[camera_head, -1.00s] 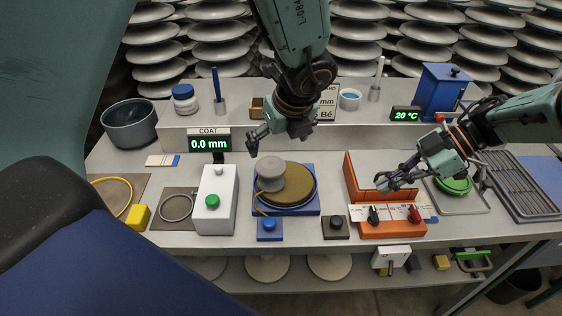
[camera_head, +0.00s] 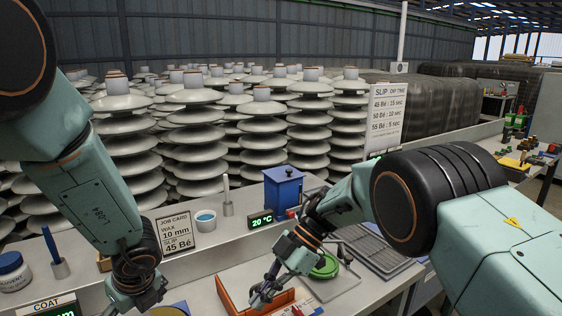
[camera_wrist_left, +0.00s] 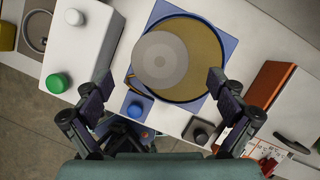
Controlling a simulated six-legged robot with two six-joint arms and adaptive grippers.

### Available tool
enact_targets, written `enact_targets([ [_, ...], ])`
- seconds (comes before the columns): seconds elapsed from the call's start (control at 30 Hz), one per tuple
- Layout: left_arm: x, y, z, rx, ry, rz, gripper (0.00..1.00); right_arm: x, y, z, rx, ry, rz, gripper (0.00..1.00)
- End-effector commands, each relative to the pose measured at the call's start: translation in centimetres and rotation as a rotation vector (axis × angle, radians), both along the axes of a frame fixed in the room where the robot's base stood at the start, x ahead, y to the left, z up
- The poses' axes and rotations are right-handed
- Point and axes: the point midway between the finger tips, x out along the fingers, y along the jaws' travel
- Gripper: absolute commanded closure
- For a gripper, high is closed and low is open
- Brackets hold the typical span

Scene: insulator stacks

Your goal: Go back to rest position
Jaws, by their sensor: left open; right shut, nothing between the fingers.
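My left gripper (camera_wrist_left: 155,95) is open and empty in the left wrist view, its two fingers spread apart. Below them lies a blue square base with a round brown disc (camera_wrist_left: 205,55) and a grey cylinder (camera_wrist_left: 160,60) on it. In the head view my left arm comes down from the left, and its gripper (camera_head: 138,300) is partly cut off by the bottom edge. My right gripper (camera_head: 264,292) is shut and empty, above the orange angled holder (camera_head: 228,297) on the bench. Both arms are bent over the bench.
A blue box (camera_head: 283,190), a job card (camera_head: 175,232), a small cup (camera_head: 205,218) and a temperature display (camera_head: 262,221) stand on the rear shelf. A green round item (camera_head: 325,266) and a grey rack (camera_head: 375,250) lie right. Insulator stacks (camera_head: 195,140) fill the background.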

Motion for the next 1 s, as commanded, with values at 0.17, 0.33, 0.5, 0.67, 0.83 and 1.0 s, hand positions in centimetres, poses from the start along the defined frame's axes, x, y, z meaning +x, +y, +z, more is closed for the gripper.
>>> enact_targets([
  [0.17, 0.5, 0.8, -2.5, -0.001, 0.002, 0.000, 0.05, 0.0, 0.0, 0.0, 0.000, 0.000, 0.000, 1.00],
  [0.33, 0.8, 1.4, -4.1, -0.001, 0.002, 0.001, 0.05, 0.0, 0.0, 0.0, 0.000, 0.000, 0.000, 1.00],
  [0.5, 1.0, 1.6, -4.7, 0.000, 0.000, 0.001, 0.05, 0.0, 0.0, 0.0, 0.000, 0.000, 0.000, 1.00],
  [0.67, 1.0, 1.6, -4.7, 0.000, 0.000, 0.001, 0.05, 0.0, 0.0, 0.0, 0.000, 0.000, 0.000, 1.00],
  [0.83, 1.0, 1.6, -4.6, 0.000, 0.000, 0.000, 0.05, 0.0, 0.0, 0.0, 0.000, 0.000, 0.000, 1.00],
  [1.0, 0.8, 1.2, -3.4, 0.001, -0.003, -0.001, 0.05, 0.0, 0.0, 0.0, 0.000, 0.000, 0.000, 1.00],
])
